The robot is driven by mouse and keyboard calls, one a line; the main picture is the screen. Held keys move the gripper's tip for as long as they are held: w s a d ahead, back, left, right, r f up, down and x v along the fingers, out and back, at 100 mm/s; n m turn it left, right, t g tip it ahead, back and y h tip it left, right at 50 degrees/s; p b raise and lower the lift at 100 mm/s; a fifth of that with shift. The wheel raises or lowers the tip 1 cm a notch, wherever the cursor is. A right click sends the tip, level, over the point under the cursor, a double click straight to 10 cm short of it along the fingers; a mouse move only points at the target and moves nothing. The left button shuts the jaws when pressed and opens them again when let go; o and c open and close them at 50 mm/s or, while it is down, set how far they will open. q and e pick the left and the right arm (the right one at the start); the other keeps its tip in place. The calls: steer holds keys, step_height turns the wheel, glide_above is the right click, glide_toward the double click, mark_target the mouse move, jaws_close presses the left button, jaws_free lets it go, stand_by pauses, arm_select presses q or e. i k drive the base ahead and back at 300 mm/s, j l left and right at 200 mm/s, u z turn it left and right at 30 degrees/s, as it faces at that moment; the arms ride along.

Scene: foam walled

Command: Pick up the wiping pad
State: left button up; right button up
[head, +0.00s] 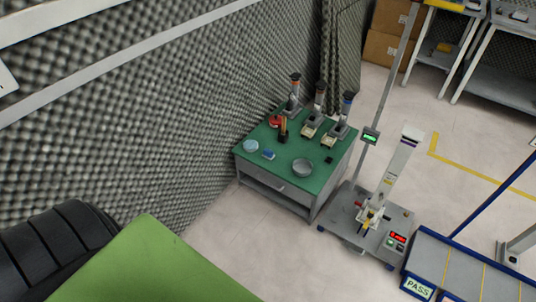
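A green-topped workbench (316,186) stands at mid-distance beside the foam wall. Near its left front edge lie a pale blue round item (250,146) and a small blue item (268,155). Either could be the wiping pad; they are too small in the head view to tell. Neither of my grippers is in view, and nothing is seen touching these items.
The bench also holds a grey bowl (302,169), a small black item (329,160), a red item (274,121) and several upright devices. A test stand (370,225) stands to its right. A green surface (150,268) fills the near foreground. Pale floor (235,230) lies between.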

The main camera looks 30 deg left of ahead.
mark_target(268, 153)
steer(key=u, duration=1.25)
